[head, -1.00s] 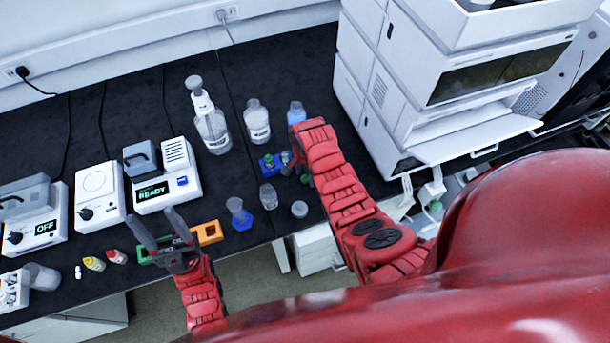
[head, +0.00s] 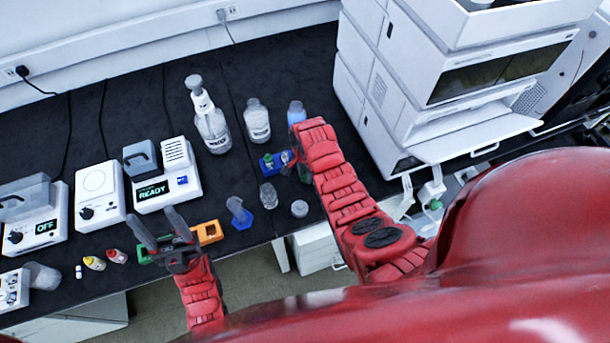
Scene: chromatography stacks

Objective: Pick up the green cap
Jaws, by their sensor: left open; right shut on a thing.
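A small green cap (head: 304,178) shows just left of my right forearm, low by the fingers and partly hidden. My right gripper (head: 297,167) points down at the right end of the blue rack and is shut on the green cap; the wrist hides much of the grip. My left gripper (head: 164,236) is open and empty, with its fingers spread above the green rack (head: 150,254) at the table's front.
A blue rack (head: 279,168) with a green-topped vial stands by my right gripper. A clear vial (head: 268,196), a small round container (head: 299,208) and a blue-based flask (head: 240,213) stand in front. Bottles (head: 257,122) stand behind; a white instrument stack (head: 400,110) is right.

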